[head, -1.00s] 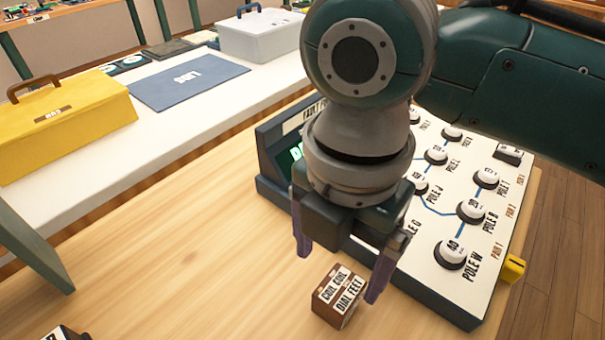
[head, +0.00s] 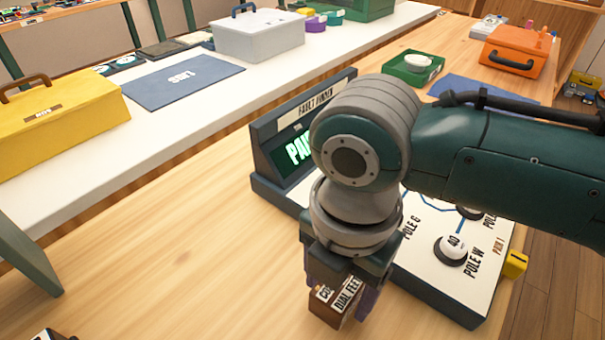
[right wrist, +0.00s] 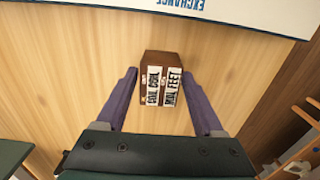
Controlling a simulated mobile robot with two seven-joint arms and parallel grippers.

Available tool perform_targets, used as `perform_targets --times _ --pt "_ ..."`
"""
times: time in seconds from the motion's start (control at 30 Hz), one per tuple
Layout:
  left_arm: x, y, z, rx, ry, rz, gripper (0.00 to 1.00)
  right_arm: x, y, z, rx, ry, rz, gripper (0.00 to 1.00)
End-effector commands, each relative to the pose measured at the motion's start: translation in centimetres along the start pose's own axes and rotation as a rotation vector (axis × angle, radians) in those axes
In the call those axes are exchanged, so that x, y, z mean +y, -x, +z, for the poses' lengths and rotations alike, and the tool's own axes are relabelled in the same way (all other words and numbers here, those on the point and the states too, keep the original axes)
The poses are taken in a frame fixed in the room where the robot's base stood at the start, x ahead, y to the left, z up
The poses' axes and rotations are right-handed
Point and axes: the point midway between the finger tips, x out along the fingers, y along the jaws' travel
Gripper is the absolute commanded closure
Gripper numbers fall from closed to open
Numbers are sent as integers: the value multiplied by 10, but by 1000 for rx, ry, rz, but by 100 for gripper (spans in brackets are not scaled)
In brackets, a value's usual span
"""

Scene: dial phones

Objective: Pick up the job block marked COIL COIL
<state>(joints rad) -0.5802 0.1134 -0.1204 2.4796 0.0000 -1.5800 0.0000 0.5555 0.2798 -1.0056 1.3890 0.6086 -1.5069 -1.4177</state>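The brown job block (head: 327,311) has white labels reading COIL COIL and DIAL FEET. It stands on the wooden table in front of the dial panel, and also shows in the right wrist view (right wrist: 161,85). My right gripper (head: 340,290) points down over the block. In the right wrist view its purple fingers (right wrist: 158,73) are apart, one on each side of the block, with a small gap on both sides. In the head view the gripper partly hides the block's top. My left gripper is not in view.
The fault finder panel (head: 405,262) with pole dials stands just behind and right of the block. Another dark block (head: 45,335) is cut off at the bottom left. A yellow toolbox (head: 60,125) sits on the white bench. The table left of the block is clear.

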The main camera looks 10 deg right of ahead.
Motion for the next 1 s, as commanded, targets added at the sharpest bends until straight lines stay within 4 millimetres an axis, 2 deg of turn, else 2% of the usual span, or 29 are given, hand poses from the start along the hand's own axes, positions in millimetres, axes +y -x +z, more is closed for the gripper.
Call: perform_targets --times 0.07,0.6,0.87,1.0 --pt "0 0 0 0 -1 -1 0 0 0 0 0 0 0 40" --pt "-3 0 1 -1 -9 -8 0 0 0 0 0 0 1 100" --pt "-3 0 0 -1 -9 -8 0 0 1 0 0 0 1 100" --pt "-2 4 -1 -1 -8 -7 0 1 10 0 0 0 3 100"
